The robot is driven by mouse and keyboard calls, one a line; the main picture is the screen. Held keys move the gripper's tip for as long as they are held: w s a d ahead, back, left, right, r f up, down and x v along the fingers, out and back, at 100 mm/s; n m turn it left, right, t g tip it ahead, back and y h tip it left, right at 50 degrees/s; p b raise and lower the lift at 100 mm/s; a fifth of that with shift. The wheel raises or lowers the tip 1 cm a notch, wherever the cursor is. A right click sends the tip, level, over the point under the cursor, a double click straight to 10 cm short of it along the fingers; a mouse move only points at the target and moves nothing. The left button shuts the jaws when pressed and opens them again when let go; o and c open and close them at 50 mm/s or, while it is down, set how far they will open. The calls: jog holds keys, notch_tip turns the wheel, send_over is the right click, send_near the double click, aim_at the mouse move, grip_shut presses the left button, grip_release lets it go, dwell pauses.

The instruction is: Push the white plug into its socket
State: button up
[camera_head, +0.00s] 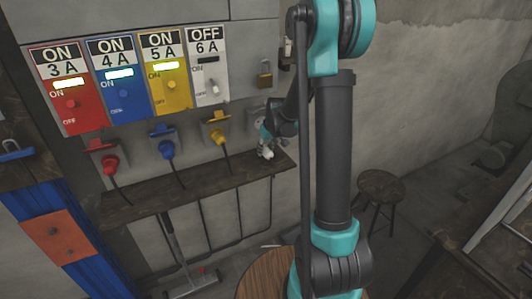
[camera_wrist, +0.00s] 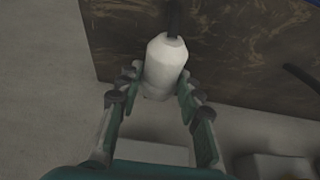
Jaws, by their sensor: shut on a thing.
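The white plug (camera_wrist: 166,62) is between the fingers of my gripper (camera_wrist: 160,90) in the wrist view, with its dark cable running off at the top. My gripper is shut on it. In the head view the white plug (camera_head: 267,152) shows small at my gripper (camera_head: 265,138), just above the right end of the shelf. A grey socket box (camera_head: 254,118) is on the wall right by the gripper, partly hidden by my arm. The white panel (camera_head: 208,68) above reads OFF 6 A and its lamp is dark.
Red (camera_head: 108,160), blue (camera_head: 166,148) and yellow (camera_head: 218,134) plugs sit in wall sockets to the left, with cables hanging down. A dark wooden shelf (camera_head: 205,180) runs below them. A padlock (camera_head: 264,74) hangs above. A stool (camera_head: 380,186) stands right of my arm.

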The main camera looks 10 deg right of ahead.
jog(key=s+d, duration=0.2)
jog(key=s, duration=0.6)
jog(key=s+d, duration=0.3)
jog(key=s, duration=0.6)
jog(key=shift+d, duration=0.3)
